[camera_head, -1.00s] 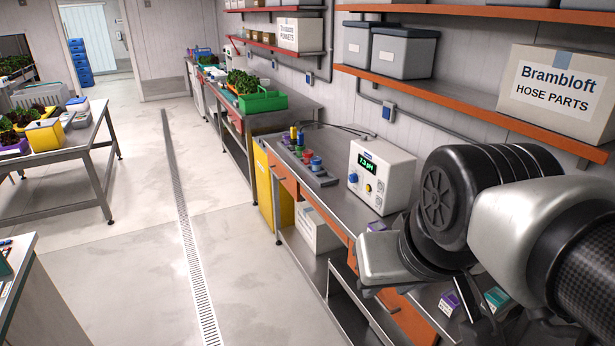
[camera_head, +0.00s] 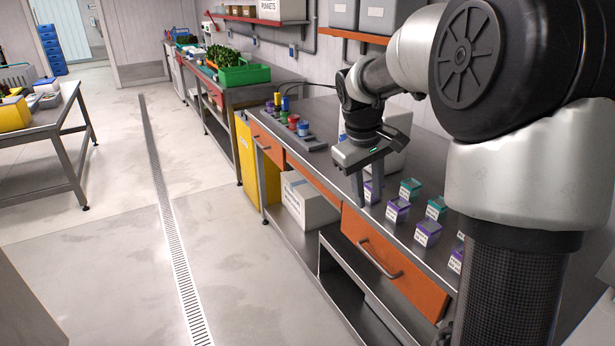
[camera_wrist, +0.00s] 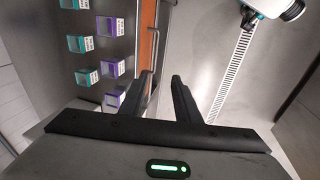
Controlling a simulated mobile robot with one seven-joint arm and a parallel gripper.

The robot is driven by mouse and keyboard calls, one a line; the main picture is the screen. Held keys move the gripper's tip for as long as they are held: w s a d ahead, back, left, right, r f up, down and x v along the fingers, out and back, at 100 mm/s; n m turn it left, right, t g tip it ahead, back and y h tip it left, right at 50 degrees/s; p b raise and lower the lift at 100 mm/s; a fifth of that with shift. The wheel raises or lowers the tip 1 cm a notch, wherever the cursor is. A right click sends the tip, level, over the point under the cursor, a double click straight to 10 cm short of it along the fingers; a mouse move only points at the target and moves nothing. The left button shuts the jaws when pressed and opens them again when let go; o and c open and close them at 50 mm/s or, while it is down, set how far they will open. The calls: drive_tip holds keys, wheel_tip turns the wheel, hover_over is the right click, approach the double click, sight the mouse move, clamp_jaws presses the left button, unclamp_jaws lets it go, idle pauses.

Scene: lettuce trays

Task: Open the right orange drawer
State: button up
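The right orange drawer (camera_head: 415,285) is in the front of the metal bench and looks shut. Its grey bar handle (camera_head: 379,260) runs across the front. In the wrist view a strip of the orange front (camera_wrist: 147,50) and the handle (camera_wrist: 154,48) show just beyond the left finger. My gripper (camera_head: 367,190) points down near the bench's front edge, above and behind the drawer's left end.
Several purple and teal boxes (camera_head: 428,232) stand on the bench top beside my gripper. A white meter (camera_head: 390,140) is partly hidden behind my arm. A left orange drawer (camera_head: 269,150) is further along. A white box (camera_head: 309,202) sits on the lower shelf. The floor in front is clear.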

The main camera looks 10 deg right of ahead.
drive_tip(key=g+b, duration=0.1)
drive_tip(key=b, duration=0.1)
approach(375, 260)
drive_tip(key=b+x, duration=0.4)
drive_tip(key=x, duration=0.3)
drive_tip(key=shift+d+f, duration=0.15)
drive_tip(key=shift+f, duration=0.1)
clamp_jaws()
